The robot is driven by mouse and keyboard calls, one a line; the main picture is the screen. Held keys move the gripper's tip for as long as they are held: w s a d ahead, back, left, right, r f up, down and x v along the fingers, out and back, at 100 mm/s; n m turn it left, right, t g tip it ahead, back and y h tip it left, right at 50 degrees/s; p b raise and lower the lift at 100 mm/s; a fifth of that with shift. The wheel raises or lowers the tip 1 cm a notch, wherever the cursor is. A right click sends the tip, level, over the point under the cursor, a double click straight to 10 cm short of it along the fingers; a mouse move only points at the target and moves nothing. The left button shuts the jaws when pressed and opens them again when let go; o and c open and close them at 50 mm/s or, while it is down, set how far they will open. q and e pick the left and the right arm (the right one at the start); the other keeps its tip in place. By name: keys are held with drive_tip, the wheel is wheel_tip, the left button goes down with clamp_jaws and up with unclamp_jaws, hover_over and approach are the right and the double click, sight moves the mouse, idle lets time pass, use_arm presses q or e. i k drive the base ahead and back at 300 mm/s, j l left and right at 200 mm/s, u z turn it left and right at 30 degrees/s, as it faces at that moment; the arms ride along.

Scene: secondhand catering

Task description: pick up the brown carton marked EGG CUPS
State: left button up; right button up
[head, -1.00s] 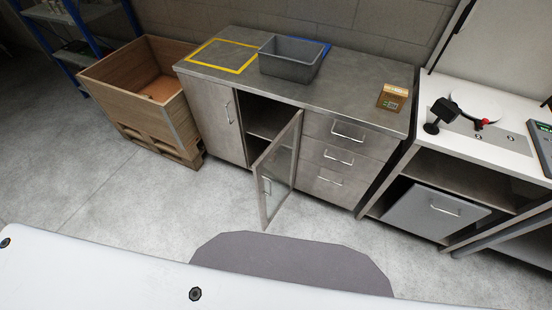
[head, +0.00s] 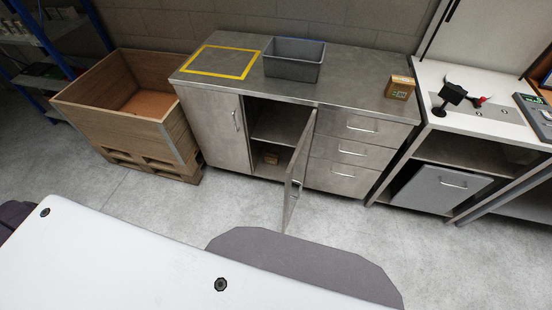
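A small brown carton (head: 400,87) with a green mark stands on the right end of the steel counter (head: 345,75). Neither of my grippers shows in the head view.
A grey bin (head: 293,62) and a yellow-outlined square (head: 219,61) are on the counter. A wooden crate (head: 125,110) stands left; a white workbench (head: 485,120) stands right.

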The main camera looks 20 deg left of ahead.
sight(271, 158)
drive_tip(key=i+j+z, duration=0.1)
drive_tip(key=j+z, duration=0.25)
drive_tip(key=j, duration=0.2)
drive_tip(key=j+z, duration=0.3)
drive_tip(key=j, duration=0.25)
drive_tip(key=i+j+z, duration=0.4)
drive_tip(key=j, duration=0.15)
drive_tip(key=j+z, duration=0.2)
